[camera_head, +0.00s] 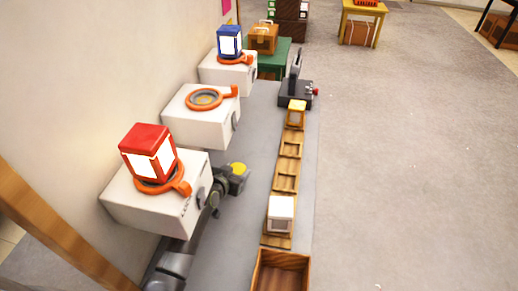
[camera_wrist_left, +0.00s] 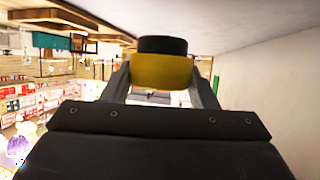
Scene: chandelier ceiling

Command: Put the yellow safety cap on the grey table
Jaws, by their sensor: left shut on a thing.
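The yellow safety cap (camera_head: 239,169) is held at the tip of my left gripper (camera_head: 237,178). In the left wrist view the cap (camera_wrist_left: 165,74) is yellow with a black part on one side, and sits between the two fingers of my left gripper (camera_wrist_left: 163,88), which are shut on it. The grey table (camera_head: 232,232) is the long grey surface running away from me. The cap appears over this surface, beside the nearest white box; I cannot tell its height above it. My right gripper is not in view.
White boxes with orange rings line the wall; the nearest (camera_head: 180,215) carries a red lantern (camera_head: 147,150), the farthest a blue lantern (camera_head: 229,41). A wooden rack (camera_head: 289,150) runs along the table's right side. A wooden box (camera_head: 281,256) is in front. Grey surface between is bare.

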